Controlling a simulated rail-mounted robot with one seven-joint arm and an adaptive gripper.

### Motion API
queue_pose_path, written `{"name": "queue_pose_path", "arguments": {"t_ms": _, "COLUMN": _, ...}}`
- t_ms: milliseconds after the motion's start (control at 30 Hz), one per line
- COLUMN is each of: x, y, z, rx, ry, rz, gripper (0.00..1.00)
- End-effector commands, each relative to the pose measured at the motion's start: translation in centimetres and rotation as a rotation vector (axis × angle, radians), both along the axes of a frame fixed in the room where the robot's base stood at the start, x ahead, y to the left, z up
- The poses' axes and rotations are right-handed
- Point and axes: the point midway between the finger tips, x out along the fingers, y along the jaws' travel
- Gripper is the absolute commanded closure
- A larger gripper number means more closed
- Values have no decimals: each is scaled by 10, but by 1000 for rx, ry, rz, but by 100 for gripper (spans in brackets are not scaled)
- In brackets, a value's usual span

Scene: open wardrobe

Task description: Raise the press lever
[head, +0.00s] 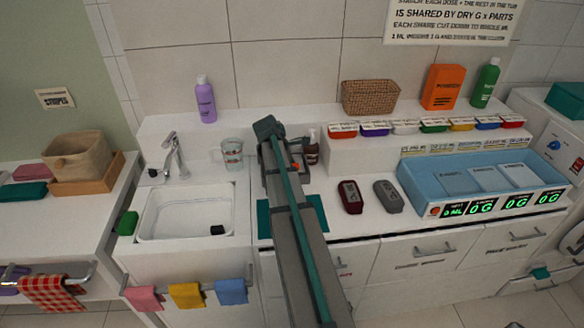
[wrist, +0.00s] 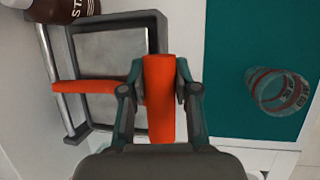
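The press shows in the wrist view as a dark grey frame (wrist: 153,30) around a pale plate. Its orange lever has a crossbar (wrist: 85,87) and a thick handle (wrist: 160,105) that comes towards the camera. My gripper (wrist: 160,82) is around the handle, one finger on each side. The fingers look closed against it; the exact contact is hard to see. In the head view, my arm hides most of the press and the lever.
A brown bottle (wrist: 65,8) stands close to the press. A clear cup with red marks (wrist: 278,92) is over the teal mat (wrist: 235,45). In the head view, a sink (head: 185,210) lies left and a blue tray (head: 420,175) right.

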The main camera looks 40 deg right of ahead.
Motion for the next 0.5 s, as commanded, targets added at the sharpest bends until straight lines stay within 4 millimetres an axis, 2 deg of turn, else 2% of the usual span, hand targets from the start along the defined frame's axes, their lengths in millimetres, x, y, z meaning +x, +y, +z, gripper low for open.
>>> {"name": "queue_pose_path", "arguments": {"t_ms": 100, "x": 0, "y": 0, "z": 0, "rx": 0, "ry": 0, "rz": 0, "gripper": 100}}
{"name": "queue_pose_path", "arguments": {"t_ms": 500, "x": 1, "y": 0, "z": 4, "rx": -1, "ry": -1, "rz": 0, "gripper": 100}}
